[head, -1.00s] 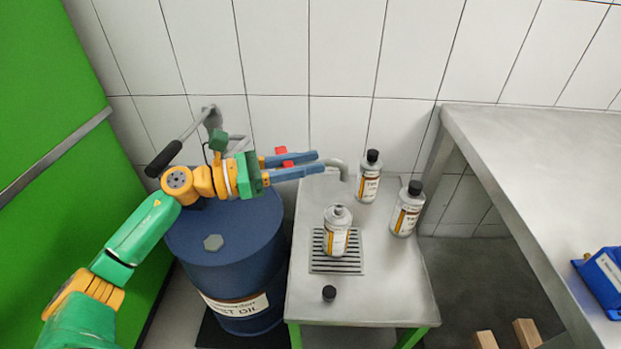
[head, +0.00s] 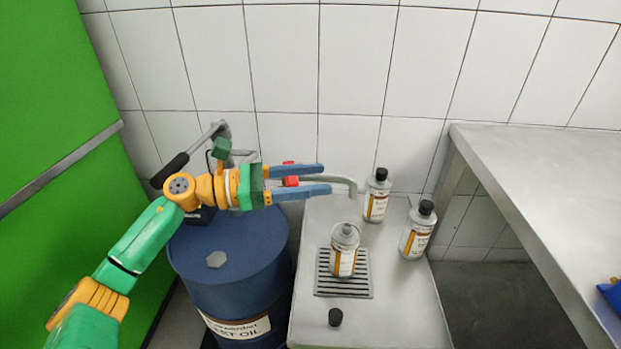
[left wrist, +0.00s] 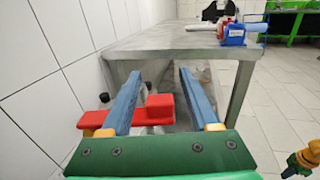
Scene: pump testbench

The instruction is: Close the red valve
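The red valve (head: 291,181) sits on the grey pipe (head: 340,182) above the drum and the small table. My left gripper (head: 326,179) points right, with its two blue fingers apart. In the head view, a red part shows between the fingers and another behind the upper finger. More red shows left of that finger, which hides the middle. I cannot tell if a finger touches it.
A blue oil drum (head: 235,255) stands under my left arm. A bottle (head: 344,250) without a cap stands on the table's grate (head: 330,290), with two capped bottles behind and a loose black cap (head: 335,317) in front. A steel bench (head: 540,180) is at right.

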